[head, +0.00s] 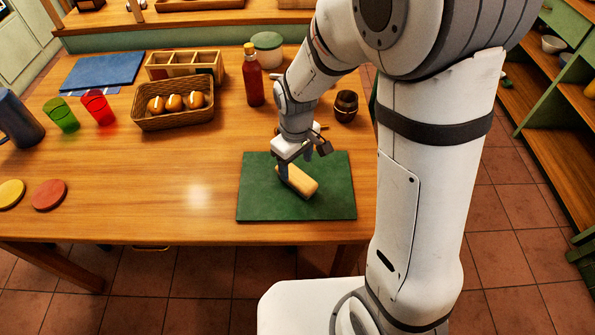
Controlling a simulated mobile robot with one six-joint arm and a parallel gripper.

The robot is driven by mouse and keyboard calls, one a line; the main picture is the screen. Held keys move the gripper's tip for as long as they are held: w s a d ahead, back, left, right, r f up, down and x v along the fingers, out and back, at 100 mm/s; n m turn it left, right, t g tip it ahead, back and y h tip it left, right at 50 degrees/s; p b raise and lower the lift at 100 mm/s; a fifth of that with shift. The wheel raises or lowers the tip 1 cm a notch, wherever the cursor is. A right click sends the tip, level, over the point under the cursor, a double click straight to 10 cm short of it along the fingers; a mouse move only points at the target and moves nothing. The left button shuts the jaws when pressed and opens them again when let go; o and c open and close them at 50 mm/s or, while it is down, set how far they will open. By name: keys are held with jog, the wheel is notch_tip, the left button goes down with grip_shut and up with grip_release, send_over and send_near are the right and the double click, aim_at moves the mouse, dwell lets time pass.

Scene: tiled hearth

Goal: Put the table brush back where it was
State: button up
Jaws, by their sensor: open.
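A pale tan, elongated block with rounded edges, which I take to be the table brush (303,184), lies slantwise on the green mat (258,195). Its bristles cannot be made out. My gripper (303,161) is open, with its dark fingers pointing down at the brush's far left end. One finger overlaps that end in the picture. Whether it touches the brush cannot be told. The far end of the brush is partly hidden by the finger.
Behind my gripper stand a dark barrel-shaped cup (346,106) and a red bottle (253,78). A basket of rolls (180,122), a divided wooden box (184,57) and green and red tumblers (98,107) stand further left. The table's front middle (160,200) is clear.

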aim_at(296, 174)
notch_tip(296, 174, up, 6)
jog(key=s+d+r+m+t, duration=0.2)
jog(key=s+d+r+m, duration=0.6)
jog(key=s+d, duration=0.4)
jog(key=shift+s+d+r+m, duration=0.15)
jog(key=shift+d+r+m, duration=0.15)
jog(key=shift+d+r, duration=0.2)
jog(key=shift+r, duration=0.1)
